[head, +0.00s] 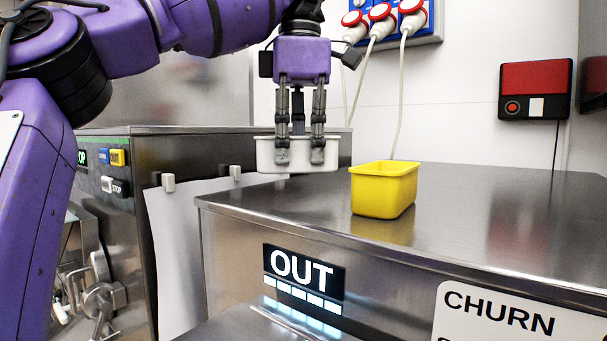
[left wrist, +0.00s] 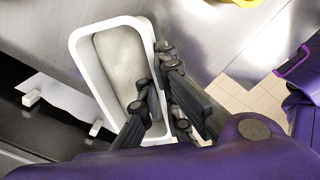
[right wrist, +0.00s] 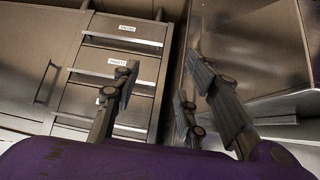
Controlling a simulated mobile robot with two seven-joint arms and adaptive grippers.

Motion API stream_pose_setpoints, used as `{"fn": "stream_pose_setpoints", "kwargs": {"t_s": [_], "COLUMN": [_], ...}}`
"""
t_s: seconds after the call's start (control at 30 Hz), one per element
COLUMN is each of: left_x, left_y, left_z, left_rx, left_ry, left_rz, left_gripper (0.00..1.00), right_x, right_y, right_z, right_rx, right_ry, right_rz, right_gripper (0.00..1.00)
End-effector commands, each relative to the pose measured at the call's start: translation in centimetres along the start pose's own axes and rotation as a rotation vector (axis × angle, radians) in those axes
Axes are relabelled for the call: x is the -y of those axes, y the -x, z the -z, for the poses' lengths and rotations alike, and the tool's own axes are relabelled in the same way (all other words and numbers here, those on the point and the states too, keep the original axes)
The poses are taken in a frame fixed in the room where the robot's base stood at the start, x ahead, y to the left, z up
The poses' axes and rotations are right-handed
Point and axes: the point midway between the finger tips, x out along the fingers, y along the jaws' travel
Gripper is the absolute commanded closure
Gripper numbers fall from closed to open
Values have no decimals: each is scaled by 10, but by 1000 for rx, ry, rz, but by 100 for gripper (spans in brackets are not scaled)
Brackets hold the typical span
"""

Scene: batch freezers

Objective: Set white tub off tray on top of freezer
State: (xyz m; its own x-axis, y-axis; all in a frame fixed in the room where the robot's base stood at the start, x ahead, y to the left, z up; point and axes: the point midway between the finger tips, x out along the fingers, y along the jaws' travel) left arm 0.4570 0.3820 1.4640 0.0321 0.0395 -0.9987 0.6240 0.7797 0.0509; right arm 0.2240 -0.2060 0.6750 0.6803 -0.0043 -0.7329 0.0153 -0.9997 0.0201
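The white tub (head: 268,155) hangs upright from my left gripper (head: 300,160) near the back left of the steel freezer top (head: 480,215). In the left wrist view, the tub (left wrist: 82,65) holds pale contents, and the gripper (left wrist: 150,85) has its fingers on either side of one long wall. The tub appears to be in the air; its exact height over the top is hard to tell. My right gripper (right wrist: 165,90) is open and empty, in front of steel drawers. A tray is hard to make out; a steel ledge (head: 225,325) lies below the OUT panel.
A yellow tub (head: 382,190) stands on the freezer top, right of the white tub. Another steel machine (head: 240,150) stands at the left. White cables (head: 400,95) hang from wall sockets behind. The freezer top right of the yellow tub is clear.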

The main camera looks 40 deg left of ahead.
Motion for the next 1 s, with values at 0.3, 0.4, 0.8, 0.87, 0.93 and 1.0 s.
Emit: {"fn": "stream_pose_setpoints", "kwargs": {"t_s": [0.3,0.4,0.8,0.87,0.93,1.0], "left_x": [-2,-2,-2,-2,-2,-2], "left_y": [-36,-37,-40,-40,-40,-40], "left_z": [-3,-4,-4,-4,-4,-4], "left_rx": [2,2,0,0,0,0], "left_ry": [0,1,1,1,1,1], "left_rz": [0,0,1,1,1,1], "left_gripper": [100,100,77,77,77,77], "right_x": [-3,-3,-2,-2,-2,-2], "right_y": [6,6,4,4,4,4], "right_z": [-17,-22,-14,-12,-11,-9], "right_rx": [32,41,28,24,21,19], "right_ry": [4,4,6,7,7,7], "right_rz": [-3,-3,0,1,1,1], "right_gripper": [60,60,60,60,60,60]}}
